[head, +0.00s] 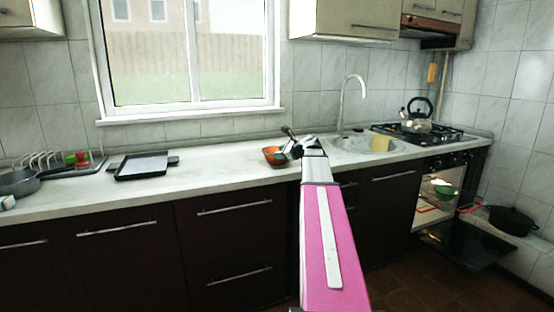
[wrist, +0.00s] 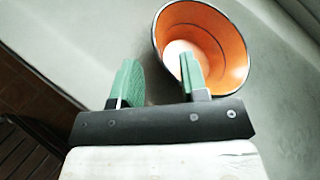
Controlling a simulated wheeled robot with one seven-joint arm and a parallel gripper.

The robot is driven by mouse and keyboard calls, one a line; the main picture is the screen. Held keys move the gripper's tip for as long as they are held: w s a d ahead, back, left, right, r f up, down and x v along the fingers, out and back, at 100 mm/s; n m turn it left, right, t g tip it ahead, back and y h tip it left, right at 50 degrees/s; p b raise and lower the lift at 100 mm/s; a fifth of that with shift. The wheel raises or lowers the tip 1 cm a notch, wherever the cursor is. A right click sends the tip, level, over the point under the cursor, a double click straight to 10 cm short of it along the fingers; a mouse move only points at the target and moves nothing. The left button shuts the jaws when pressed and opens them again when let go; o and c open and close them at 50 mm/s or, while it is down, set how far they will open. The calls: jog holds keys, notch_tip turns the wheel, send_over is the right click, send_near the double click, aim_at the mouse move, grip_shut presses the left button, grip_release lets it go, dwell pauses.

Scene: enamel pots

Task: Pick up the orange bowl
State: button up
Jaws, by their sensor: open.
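The orange bowl (head: 272,155) stands on the white counter in the head view, just left of my gripper (head: 290,150). In the wrist view the orange bowl (wrist: 222,50) shows its orange inside and a dark rim, at the upper right. My gripper (wrist: 160,80) is open, with two green-padded fingers. The right finger overlaps the bowl's inside in the picture, and the left finger is outside the rim, over the counter. I cannot tell how deep the fingers are or whether they touch the bowl. Part of the bowl is hidden behind the right finger.
The counter (head: 110,187) is clear between the bowl and a black tray (head: 144,165). A pan (head: 22,180) and dish rack stand far left. A sink (head: 362,144), stove and kettle (head: 417,117) are right. The oven door (head: 468,247) hangs open; a black pot (head: 510,220) is near it.

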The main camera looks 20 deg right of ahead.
aim_at(266, 155)
jog(key=x, duration=0.4)
jog(key=shift+w+a+f, duration=0.15)
jog(key=shift+w+a, duration=0.1)
jog(key=shift+w, duration=0.05)
grip_shut()
